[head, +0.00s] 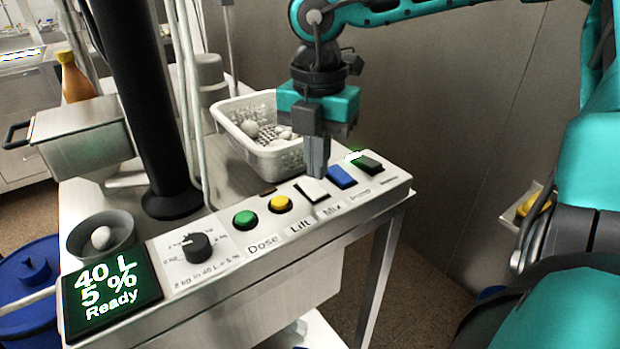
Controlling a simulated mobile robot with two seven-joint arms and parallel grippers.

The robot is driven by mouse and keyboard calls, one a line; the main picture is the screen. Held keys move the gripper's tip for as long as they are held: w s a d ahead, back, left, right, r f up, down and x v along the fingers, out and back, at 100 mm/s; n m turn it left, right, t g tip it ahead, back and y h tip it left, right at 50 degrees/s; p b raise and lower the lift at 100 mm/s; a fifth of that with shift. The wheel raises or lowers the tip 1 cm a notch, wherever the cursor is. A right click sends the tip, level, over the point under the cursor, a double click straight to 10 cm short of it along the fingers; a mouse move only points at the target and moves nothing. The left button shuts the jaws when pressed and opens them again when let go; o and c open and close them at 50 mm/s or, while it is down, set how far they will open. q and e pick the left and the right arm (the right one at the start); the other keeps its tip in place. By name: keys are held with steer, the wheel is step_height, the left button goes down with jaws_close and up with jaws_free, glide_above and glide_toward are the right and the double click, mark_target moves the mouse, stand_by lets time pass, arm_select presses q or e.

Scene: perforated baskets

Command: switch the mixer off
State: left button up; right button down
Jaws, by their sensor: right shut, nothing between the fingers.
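The control panel (222,262) runs along the front edge of a steel table. The label "Mix" (331,210) is printed in front of a white rocker switch (312,194). My right gripper (317,174) points down with its fingers shut and empty. Its tips are at or just above the back edge of the white switch and hide part of it; I cannot tell whether they touch. My left gripper is not in view.
Green (244,220) and yellow (280,204) buttons, a black knob (198,248) and a display (110,292) reading "40 L 5 % Ready" lie to the left. A white perforated basket (235,118) with pale round items stands behind.

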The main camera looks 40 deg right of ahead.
mark_target(317, 191)
steer(key=shift+r+p, duration=0.85)
steer(key=shift+r, duration=1.25)
